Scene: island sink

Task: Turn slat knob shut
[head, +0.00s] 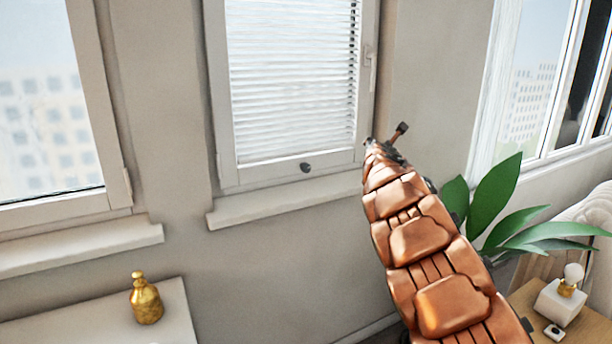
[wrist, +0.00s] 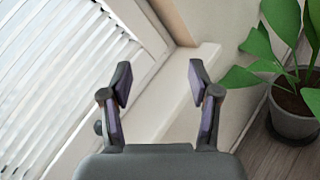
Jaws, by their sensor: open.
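The slat knob (head: 305,167) is a small dark round knob on the bottom rail of the middle window frame. The white slats (head: 292,75) above it fill the pane, and bright gaps show between the slats (wrist: 50,70) in the wrist view. My gripper (head: 385,137) is to the right of the knob in the head view, near the window's lower right corner. In the wrist view my gripper (wrist: 160,85) is open and empty, its fingers wide apart. A grey round piece (wrist: 98,127) shows just left of the left finger, likely the knob, partly hidden.
A white sill (head: 285,200) juts out below the window. A window handle (head: 368,55) is on the right frame side. A potted plant (wrist: 296,105) stands to the right. A gold bottle (head: 146,300) stands on a white surface at lower left.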

